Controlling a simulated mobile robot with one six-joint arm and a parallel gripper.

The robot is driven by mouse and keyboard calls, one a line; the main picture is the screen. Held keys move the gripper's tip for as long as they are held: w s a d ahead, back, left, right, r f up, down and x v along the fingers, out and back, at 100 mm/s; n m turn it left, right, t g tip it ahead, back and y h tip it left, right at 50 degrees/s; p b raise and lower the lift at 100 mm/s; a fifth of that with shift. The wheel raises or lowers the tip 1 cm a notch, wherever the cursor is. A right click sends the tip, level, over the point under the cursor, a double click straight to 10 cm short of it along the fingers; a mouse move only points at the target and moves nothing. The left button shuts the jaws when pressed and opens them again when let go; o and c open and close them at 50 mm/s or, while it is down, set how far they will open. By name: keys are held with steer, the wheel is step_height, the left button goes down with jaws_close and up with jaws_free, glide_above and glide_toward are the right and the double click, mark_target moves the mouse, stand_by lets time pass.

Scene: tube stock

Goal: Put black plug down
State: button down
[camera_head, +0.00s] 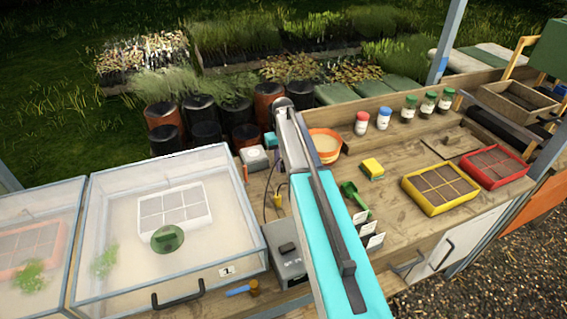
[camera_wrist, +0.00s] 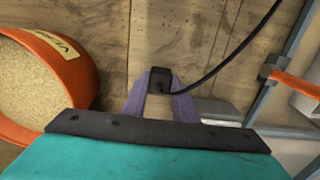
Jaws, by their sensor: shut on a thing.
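The black plug (camera_wrist: 160,74) shows in the wrist view, with a black cable running from it up to the right. My gripper (camera_wrist: 160,90), with two purple fingers, is shut on the plug. Wooden boards lie behind the plug; I cannot tell whether it touches them. In the head view my teal arm crosses the middle of the bench, and the plug and fingertips cannot be made out there.
An orange tub of grainy material (camera_wrist: 40,80) stands left of my gripper, and also shows in the head view (camera_head: 326,146). A white box (camera_head: 254,158) and a grey box (camera_head: 290,264) are near my arm. A clear-lidded propagator (camera_head: 230,200) fills the left. Yellow tray (camera_head: 408,186) stands right.

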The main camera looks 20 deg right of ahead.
steer(key=shift+f, duration=0.1)
steer(key=c, duration=1.4)
jaws_free()
steer(key=shift+c, duration=0.2)
steer(key=shift+r+p, duration=0.3)
steer(key=shift+r, duration=0.45)
step_height(320, 180, up, 12)
steer(key=b, duration=0.4)
steer(key=shift+f, duration=0.15)
